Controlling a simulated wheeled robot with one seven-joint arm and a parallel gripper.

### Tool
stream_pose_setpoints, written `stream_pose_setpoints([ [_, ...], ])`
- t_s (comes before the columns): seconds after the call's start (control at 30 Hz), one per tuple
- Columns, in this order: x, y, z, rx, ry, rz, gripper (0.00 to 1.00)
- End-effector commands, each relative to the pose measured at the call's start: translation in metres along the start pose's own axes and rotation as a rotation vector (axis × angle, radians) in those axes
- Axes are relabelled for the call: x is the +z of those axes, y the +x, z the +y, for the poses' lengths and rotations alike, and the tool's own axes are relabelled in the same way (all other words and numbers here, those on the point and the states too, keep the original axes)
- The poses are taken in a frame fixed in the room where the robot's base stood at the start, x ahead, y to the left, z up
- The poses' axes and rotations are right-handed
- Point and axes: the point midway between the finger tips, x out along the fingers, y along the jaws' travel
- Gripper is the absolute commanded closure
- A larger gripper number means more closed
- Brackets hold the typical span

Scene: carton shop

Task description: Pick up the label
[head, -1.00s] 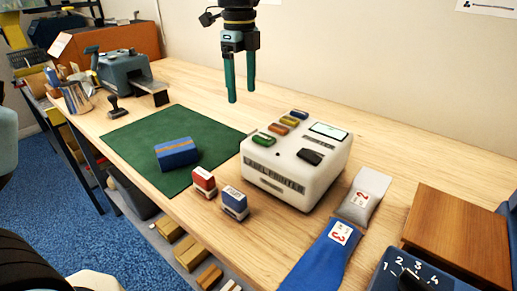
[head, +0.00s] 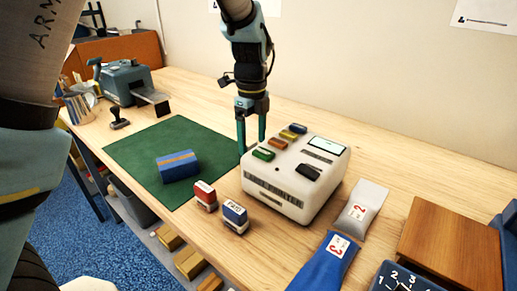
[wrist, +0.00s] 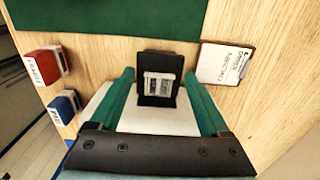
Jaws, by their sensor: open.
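My gripper (head: 252,146) is open and points down at the far left end of the white label printer (head: 295,175). In the wrist view its two green fingers (wrist: 158,77) stand either side of a black block (wrist: 155,98) at the printer's edge. A small whitish piece with dark marks (wrist: 163,86), possibly the label, lies on the block between the fingers, with no visible contact. A white printed card (wrist: 225,64) lies on the wood right of the fingers. I cannot tell for sure which is the label.
A green mat (head: 140,150) with a blue box (head: 178,166) lies left of the printer. Grey (head: 362,207) and blue (head: 322,268) pouches lie right.

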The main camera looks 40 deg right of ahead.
Motion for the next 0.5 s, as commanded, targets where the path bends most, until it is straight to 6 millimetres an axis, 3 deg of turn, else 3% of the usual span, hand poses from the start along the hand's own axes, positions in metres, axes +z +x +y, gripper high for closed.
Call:
stream_pose_setpoints([
  [0.27,0.0003,0.0039,0.0001,-0.001,0.0,0.0,0.2],
  [0.5,0.0003,0.0037,0.0001,-0.001,0.0,0.0,0.47],
])
